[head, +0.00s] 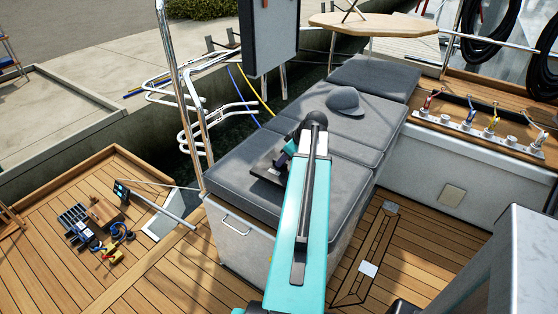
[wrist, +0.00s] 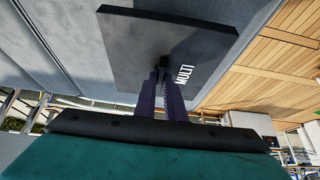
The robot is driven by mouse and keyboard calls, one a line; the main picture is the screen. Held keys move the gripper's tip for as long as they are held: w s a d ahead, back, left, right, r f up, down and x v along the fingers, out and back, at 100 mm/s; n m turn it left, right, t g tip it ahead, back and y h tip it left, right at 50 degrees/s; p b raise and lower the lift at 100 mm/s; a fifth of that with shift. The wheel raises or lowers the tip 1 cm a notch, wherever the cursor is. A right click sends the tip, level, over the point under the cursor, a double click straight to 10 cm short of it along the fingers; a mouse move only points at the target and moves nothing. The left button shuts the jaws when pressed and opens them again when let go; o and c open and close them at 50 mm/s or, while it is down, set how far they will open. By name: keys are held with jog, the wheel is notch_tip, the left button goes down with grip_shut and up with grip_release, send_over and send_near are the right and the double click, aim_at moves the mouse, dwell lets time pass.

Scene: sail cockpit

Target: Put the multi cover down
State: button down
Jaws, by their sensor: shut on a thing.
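The multi cover is a flat dark square plate with "MULTI" in white letters. It fills the upper middle of the wrist view (wrist: 135,40). My gripper (wrist: 163,78) is shut on a small part at the middle of the cover's near face. In the head view the cover (head: 266,168) shows as a dark plate at the left of my gripper (head: 284,160), over the grey cushioned bench (head: 235,190). My arm hides part of it. I cannot tell whether the cover touches the cushion.
A grey cap (head: 344,101) lies farther back on the cushions. A wooden table (head: 372,24) stands behind. A metal rail post (head: 180,90) and a hanging grey panel (head: 268,35) stand at the left. Tools (head: 95,230) lie on the left deck. The near cushion has free room.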

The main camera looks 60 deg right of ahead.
aim_at(279, 154)
jog(key=shift+w+d+f+p, duration=0.1)
jog(key=shift+w+d+p, duration=0.1)
jog(key=shift+w+d, duration=0.55)
jog(key=shift+w+d+f+p, duration=0.15)
jog(key=shift+w+d, duration=0.35)
jog(key=shift+w, duration=0.35)
jog(key=shift+f+p, duration=0.6)
jog(key=shift+f, duration=1.1)
jog(key=shift+f, duration=0.15)
jog(key=c, duration=1.8)
grip_release()
jog(key=shift+c, duration=0.2)
jog(key=shift+r, duration=0.2)
jog(key=b+v, duration=0.2)
jog(key=v, duration=1)
